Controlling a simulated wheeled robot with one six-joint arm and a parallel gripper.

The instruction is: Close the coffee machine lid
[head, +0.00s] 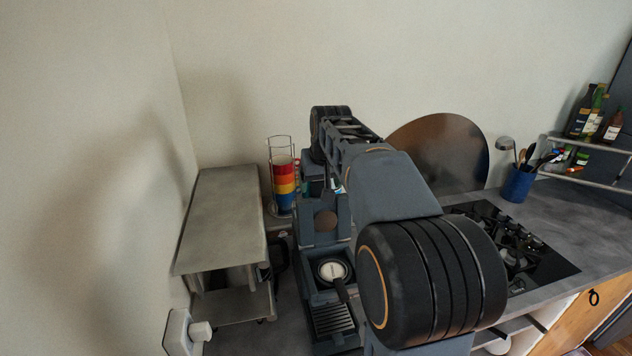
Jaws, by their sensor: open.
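The coffee machine (333,318) is a blue-grey unit on the counter, below the middle of the head view. Its top shows a round white-faced part with a dark handle (341,289) and a slatted grille at the front. A blue-grey panel with a brown disc (325,221) stands raised at its back and looks like the open lid. My arm reaches from the lower right over the machine's right side to behind this panel. My gripper's fingertips do not show; they seem hidden behind the panel and arm. Contact with the lid cannot be seen.
A grey metal shelf (222,215) stands close on the left. A wire rack of coloured cups (284,188) is behind the machine, near my wrist. A gas hob (512,250), a round brown board (448,150) and a blue utensil pot (517,184) are on the right.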

